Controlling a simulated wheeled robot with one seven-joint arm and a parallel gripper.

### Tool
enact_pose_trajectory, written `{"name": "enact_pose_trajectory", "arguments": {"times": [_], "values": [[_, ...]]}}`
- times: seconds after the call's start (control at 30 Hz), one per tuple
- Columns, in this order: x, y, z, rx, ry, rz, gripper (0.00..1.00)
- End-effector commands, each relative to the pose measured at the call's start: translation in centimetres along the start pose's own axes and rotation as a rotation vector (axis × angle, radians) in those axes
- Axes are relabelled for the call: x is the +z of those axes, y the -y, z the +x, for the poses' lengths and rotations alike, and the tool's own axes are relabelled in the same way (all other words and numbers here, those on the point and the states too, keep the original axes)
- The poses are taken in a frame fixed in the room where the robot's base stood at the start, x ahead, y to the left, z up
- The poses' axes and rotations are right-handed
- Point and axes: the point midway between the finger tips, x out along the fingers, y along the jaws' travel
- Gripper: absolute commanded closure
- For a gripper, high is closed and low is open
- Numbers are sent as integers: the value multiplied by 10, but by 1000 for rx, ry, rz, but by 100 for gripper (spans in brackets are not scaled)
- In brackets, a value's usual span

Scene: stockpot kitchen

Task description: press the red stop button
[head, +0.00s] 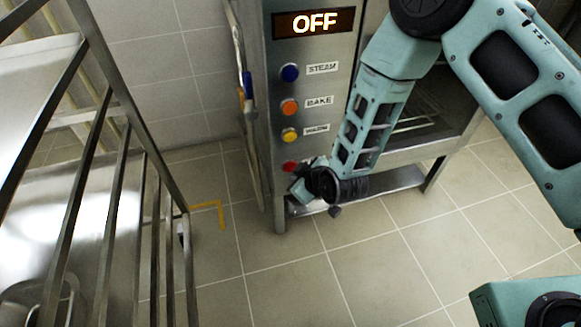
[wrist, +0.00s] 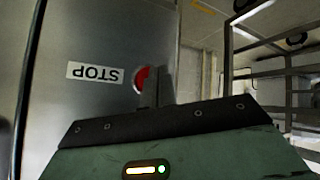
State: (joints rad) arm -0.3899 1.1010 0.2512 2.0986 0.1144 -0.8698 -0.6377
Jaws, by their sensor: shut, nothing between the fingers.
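The red stop button (head: 290,166) is the lowest of a column of buttons on the steel oven front in the head view, just above my gripper (head: 297,190). In the wrist view the red button (wrist: 142,78) sits beside an upside-down STOP label (wrist: 95,73). My gripper (wrist: 156,90) is shut and empty, its fingertips in front of the button and hiding part of it. I cannot tell whether the fingertips touch the button. The display (head: 314,23) above the buttons reads OFF.
Blue (head: 290,72), orange (head: 290,107) and yellow (head: 289,135) buttons line the panel above. A metal rack (head: 118,190) stands at the left. The tiled floor (head: 330,265) between is clear.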

Motion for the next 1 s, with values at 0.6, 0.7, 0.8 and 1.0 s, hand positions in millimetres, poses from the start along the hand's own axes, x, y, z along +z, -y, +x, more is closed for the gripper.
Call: {"name": "enact_pose_trajectory", "arguments": {"times": [0.6, 0.7, 0.8, 1.0], "values": [[22, 22, -31, 0, -1, 0, 100], [22, 22, -31, 1, -1, 0, 100], [22, 22, -31, 0, 0, 0, 100], [22, 22, -31, 0, 0, 0, 100]]}}
